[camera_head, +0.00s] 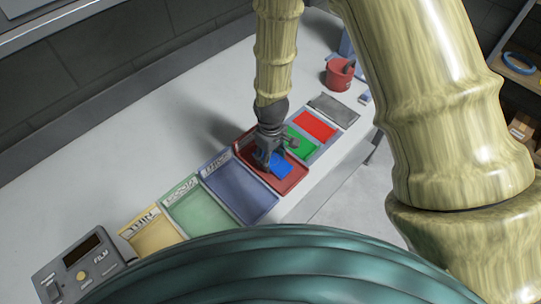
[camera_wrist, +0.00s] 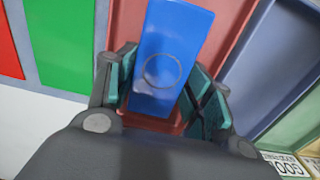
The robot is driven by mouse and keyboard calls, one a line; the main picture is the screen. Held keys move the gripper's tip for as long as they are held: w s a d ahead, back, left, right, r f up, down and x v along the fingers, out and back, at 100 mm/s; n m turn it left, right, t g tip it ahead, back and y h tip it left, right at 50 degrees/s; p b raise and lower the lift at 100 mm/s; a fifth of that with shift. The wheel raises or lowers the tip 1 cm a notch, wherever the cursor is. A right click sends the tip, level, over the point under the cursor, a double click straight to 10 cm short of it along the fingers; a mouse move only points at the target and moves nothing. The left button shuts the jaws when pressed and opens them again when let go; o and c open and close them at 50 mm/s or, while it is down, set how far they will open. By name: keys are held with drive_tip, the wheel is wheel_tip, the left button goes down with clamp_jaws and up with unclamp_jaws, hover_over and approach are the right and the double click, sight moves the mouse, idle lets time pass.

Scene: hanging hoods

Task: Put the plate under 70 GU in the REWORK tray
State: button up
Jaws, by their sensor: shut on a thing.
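My gripper (camera_head: 268,152) is shut on a blue plate (camera_head: 281,165), inside the outline of the red tray (camera_head: 294,184). In the wrist view the blue plate (camera_wrist: 178,35) sticks out between the teal fingers (camera_wrist: 165,92) and has a thin ring marked on its face. The red tray (camera_wrist: 226,22) lies behind it. I cannot tell whether the plate touches the tray floor. The red tray's label is hidden in both views. A red plate (camera_head: 314,126) and a green plate (camera_head: 301,144) lie on a blue-grey holder beyond the red tray.
A grey meter marked FILM (camera_head: 82,268) has a dark display. A grey pad (camera_head: 334,110) and red cup (camera_head: 339,75) stand farther back. The bench's left side is clear.

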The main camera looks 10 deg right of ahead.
drive_tip(key=shift+f, duration=0.4)
drive_tip(key=o, duration=1.2)
wheel_tip(320, 180, up, 12)
